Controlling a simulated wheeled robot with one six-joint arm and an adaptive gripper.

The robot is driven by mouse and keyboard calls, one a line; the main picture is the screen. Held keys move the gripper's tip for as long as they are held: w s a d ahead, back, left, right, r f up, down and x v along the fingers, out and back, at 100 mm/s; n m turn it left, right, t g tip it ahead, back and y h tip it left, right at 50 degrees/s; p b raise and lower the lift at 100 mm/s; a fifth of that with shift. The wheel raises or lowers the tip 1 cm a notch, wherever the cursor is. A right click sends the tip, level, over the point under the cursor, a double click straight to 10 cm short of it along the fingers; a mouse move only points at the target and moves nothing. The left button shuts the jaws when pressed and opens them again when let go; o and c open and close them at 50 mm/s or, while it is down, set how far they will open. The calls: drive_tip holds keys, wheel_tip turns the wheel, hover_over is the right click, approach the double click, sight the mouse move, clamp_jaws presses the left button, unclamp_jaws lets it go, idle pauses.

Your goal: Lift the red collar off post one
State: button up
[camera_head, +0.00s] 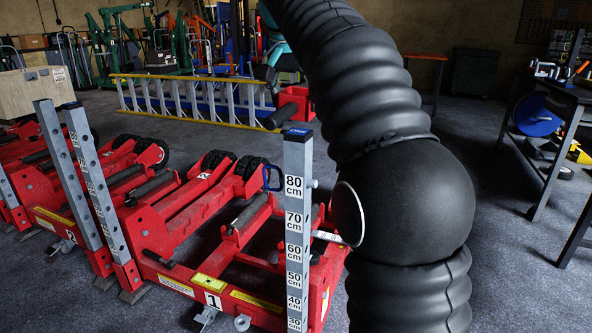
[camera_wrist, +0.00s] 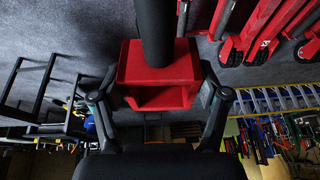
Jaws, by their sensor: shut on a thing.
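The red collar (camera_wrist: 158,62) is a box-shaped sleeve with a thick black padded bar (camera_wrist: 154,25) standing out from it. My gripper (camera_wrist: 158,95) is shut on the collar, one finger on each side. A grey post with a centimetre scale and a blue cap (camera_head: 298,210) stands at the right of the red jack marked 1 (camera_head: 213,299). The collar appears apart from this post, above and beyond it. My arm hides much of the gripper.
Another red jack, marked 2 (camera_head: 62,246), stands at the left. A yellow-railed ladder (camera_head: 195,103) lies on edge behind. A dark workbench (camera_head: 555,85) is at the right. Grey carpet lies open between my arm and the bench.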

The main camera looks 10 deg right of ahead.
wheel_tip(320, 180, up, 3)
drive_tip(key=shift+r, duration=0.15)
idle(0.3)
drive_tip(key=shift+s, duration=0.1)
